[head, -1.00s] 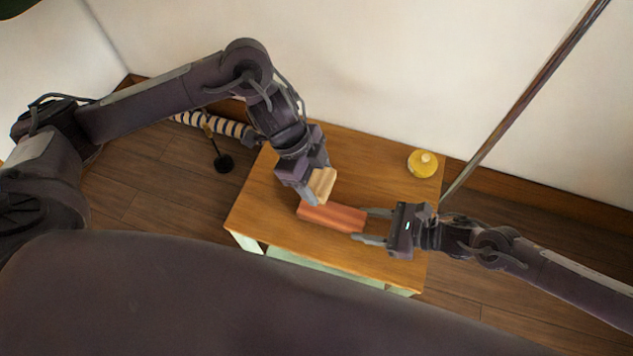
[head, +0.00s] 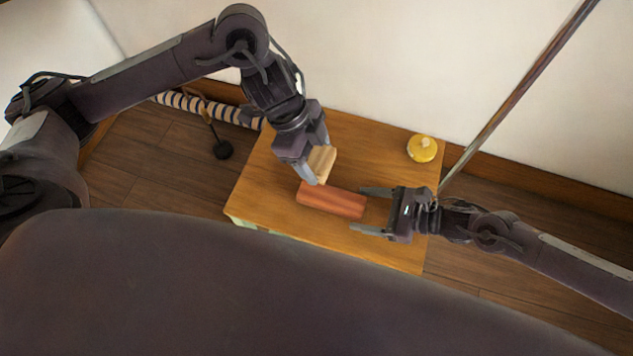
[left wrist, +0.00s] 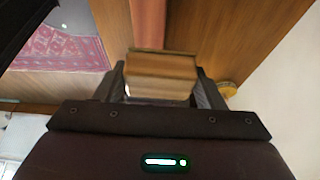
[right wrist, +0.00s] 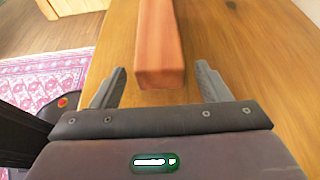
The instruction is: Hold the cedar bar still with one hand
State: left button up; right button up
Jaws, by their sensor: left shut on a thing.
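The cedar bar (head: 332,200), a reddish bar, lies flat on the wooden table. It also shows in the left wrist view (left wrist: 148,25) and the right wrist view (right wrist: 160,45). My right gripper (head: 361,209) is open at the bar's right end. In the right wrist view its fingers stand apart on either side of that end, with gaps to both sides. My left gripper (head: 316,172) is shut on a tan block (head: 322,160) at the bar's left end. I cannot tell whether the block touches the bar.
The small wooden table (head: 270,205) has a yellow round thing (head: 422,149) at its back right corner. A striped roll (head: 195,104) and a dark round-ended thing (head: 222,149) are left of the table. A patterned rug (right wrist: 45,80) lies on the floor.

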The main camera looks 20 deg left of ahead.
jog(key=v, duration=1.2)
jog(key=shift+s, duration=0.1)
